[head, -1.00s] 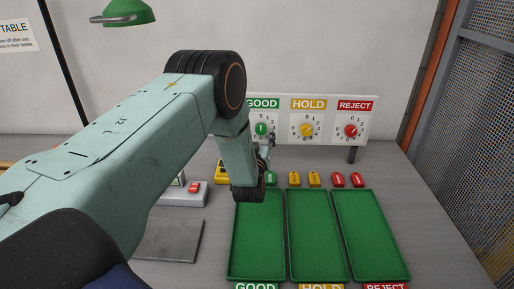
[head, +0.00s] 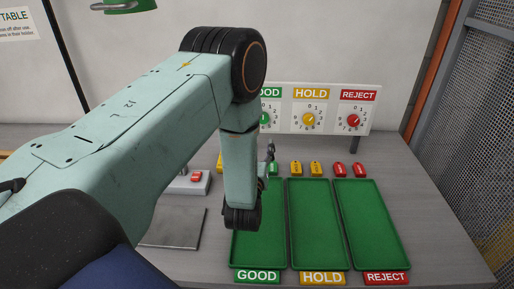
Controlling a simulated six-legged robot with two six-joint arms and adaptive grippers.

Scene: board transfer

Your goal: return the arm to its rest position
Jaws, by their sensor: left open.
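My left arm comes in from the left and fills much of the head view. Its forearm hangs down over the upper part of the GOOD tray. My left gripper (head: 270,152) shows only in small part beside the forearm, near the back end of that tray; it is open, and I see nothing in it. The rest of the gripper is hidden behind the arm. My right gripper is not in view.
Three empty green trays stand on the grey table: GOOD (head: 257,263), HOLD (head: 317,235) and REJECT (head: 372,235). Yellow tags (head: 316,169) and red tags (head: 359,170) lie behind them. A dial panel (head: 332,92) stands at the back. A grey plate (head: 174,228) lies left of the trays.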

